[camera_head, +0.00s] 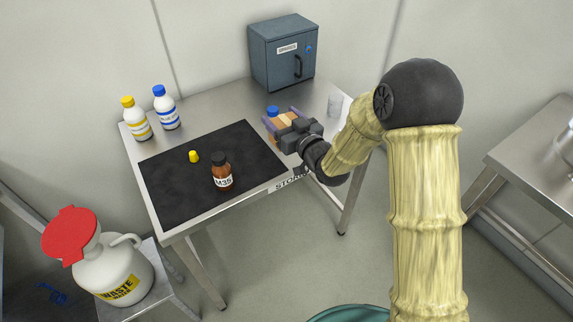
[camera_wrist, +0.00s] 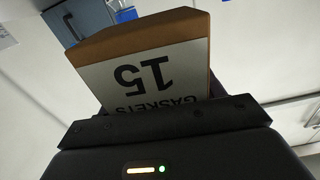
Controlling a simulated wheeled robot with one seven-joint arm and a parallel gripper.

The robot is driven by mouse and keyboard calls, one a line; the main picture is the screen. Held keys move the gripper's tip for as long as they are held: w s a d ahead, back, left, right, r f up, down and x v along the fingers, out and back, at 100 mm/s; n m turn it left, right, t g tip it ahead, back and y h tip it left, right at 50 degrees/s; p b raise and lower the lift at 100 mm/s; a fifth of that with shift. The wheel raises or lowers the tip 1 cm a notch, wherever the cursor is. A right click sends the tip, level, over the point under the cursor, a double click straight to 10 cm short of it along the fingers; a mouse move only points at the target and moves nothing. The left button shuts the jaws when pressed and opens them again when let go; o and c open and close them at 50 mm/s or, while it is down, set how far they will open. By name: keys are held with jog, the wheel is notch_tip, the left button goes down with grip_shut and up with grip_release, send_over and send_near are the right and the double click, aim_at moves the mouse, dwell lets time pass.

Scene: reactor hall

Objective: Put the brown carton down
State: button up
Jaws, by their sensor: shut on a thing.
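The brown carton (camera_wrist: 185,32) fills the middle of the wrist view, with a white label reading "GASKETS 15" upside down. In the head view the carton (camera_head: 285,120) is a small orange-brown patch between the fingers, mostly hidden by my gripper. My gripper (camera_head: 281,117) is shut on the carton over the right part of the steel table (camera_head: 215,98), just beyond the black mat's right edge. I cannot tell whether the carton's underside touches the table.
A blue-capped item (camera_head: 273,111) is close behind the carton. A grey-blue cabinet (camera_head: 283,52) stands at the back, a pale cup (camera_head: 334,104) to the right. The black mat (camera_head: 170,185) holds a brown bottle (camera_head: 221,172) and yellow cap (camera_head: 194,157). Two white bottles (camera_head: 166,108) stand back left.

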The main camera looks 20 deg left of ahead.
jog(key=shift+s, duration=0.15)
jog(key=shift+s+a+f, duration=0.1)
jog(key=shift+f, duration=2.35)
jog(key=shift+f, duration=2.3)
jog(key=shift+f+b, duration=0.15)
jog(key=shift+b, duration=0.25)
jog(key=o, duration=1.1)
